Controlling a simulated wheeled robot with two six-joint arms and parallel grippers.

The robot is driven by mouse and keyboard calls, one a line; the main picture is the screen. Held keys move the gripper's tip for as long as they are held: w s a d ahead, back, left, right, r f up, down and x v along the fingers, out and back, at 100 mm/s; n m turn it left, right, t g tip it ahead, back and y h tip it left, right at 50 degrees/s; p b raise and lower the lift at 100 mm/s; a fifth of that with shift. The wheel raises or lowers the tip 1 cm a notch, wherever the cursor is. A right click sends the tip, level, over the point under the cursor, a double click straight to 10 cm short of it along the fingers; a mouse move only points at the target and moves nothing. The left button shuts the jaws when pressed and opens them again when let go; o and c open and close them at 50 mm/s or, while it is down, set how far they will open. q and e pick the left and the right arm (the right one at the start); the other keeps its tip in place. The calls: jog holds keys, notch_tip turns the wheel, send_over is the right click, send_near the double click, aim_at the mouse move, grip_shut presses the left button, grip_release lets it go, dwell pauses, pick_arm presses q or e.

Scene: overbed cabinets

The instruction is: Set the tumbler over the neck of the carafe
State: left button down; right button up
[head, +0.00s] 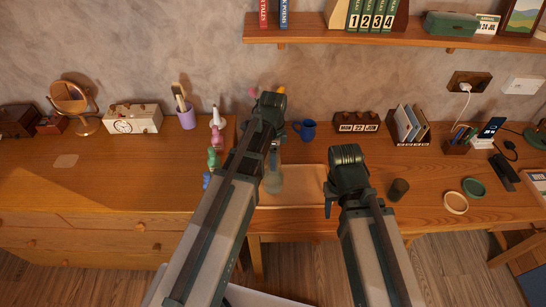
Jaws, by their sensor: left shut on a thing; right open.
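A clear glass carafe (272,181) stands upright at the desk's left part, by a tan mat. My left gripper (273,150) is shut at the carafe's neck, which is mostly hidden by the gripper and arm. A small dark, olive-brown cup, which looks like the tumbler (398,190), stands on the desk right of the mat. I cannot tell which way up it is. My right gripper (334,200) is open and empty, left of the tumbler and apart from it. Its far finger is hidden behind its own arm.
The tan mat (303,185) lies on the desk. Behind it are a blue mug (306,130) and a date block (357,122). A cream ring (455,202) and a green ring (473,187) lie right of the tumbler. Small colored figures (214,158) stand left of the carafe. A shelf (390,39) hangs above.

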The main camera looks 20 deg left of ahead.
pick_arm(q)
jog(key=shift+f+b, duration=0.55)
jog(key=shift+b, duration=0.05)
dwell(0.5)
grip_release()
notch_tip(320, 180, up, 14)
jog(key=p, duration=1.4)
jog(key=shift+f, duration=0.1)
